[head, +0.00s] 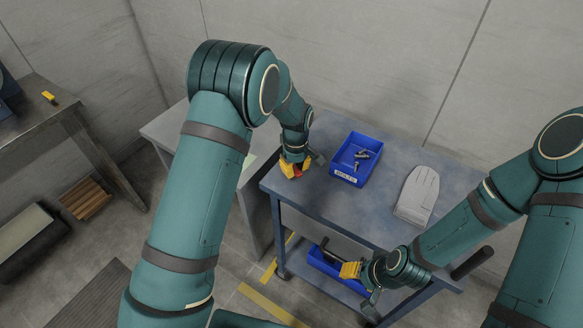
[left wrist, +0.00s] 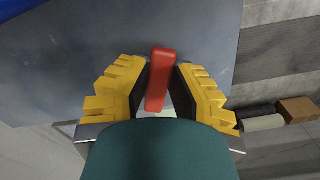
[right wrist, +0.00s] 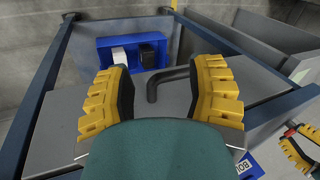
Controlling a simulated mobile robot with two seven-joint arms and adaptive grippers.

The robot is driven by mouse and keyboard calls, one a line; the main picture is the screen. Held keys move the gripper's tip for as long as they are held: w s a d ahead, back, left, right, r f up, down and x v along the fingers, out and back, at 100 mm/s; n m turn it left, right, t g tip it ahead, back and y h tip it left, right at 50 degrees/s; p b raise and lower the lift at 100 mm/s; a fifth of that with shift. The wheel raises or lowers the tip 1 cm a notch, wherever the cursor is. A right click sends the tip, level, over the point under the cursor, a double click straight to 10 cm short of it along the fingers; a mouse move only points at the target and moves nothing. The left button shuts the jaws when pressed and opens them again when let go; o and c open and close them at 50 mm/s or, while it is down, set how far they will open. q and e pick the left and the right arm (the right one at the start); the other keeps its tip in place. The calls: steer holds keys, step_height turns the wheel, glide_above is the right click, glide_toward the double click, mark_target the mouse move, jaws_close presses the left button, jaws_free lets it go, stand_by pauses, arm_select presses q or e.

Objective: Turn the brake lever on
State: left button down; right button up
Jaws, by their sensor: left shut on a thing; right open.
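A red bar (left wrist: 161,78) sits between the yellow fingers of my left gripper (left wrist: 162,92), which is shut on it. In the head view the left gripper (head: 292,168) is at the left corner of the blue-grey cart top, with a little red (head: 298,171) showing. A black bent rod (right wrist: 155,85) shows between the spread fingers of my right gripper (right wrist: 160,95); I cannot tell its distance. In the head view the right gripper (head: 350,270) is open near the cart's front, at lower-shelf height in the picture. I cannot tell for sure which piece is the brake lever.
The cart top (head: 335,205) carries a blue bin (head: 341,173) with small metal parts and a pale grey flat piece (head: 417,195). A blue bin (head: 350,281) stands on the lower shelf. A grey table (head: 165,128) stands behind left. Yellow lines mark the floor.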

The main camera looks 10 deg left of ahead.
arm_select(q)
steer(key=shift+w+d+f+n+p, duration=0.1)
steer(key=shift+w+d+n+p, duration=0.1)
steer(key=shift+n, duration=0.55)
steer(key=shift+w+d+n+p, duration=0.15)
steer(key=shift+w+n, duration=0.1)
steer(key=shift+n, duration=0.55)
steer(key=shift+w+d+f+n+p, duration=0.1)
steer(key=shift+w+n+p, duration=0.1)
steer(key=shift+n, duration=0.55)
steer(key=c, duration=0.8)
jaws_free()
steer(key=shift+w, duration=0.15)
steer(key=shift+r, duration=0.1)
step_height(320, 180, up, 12)
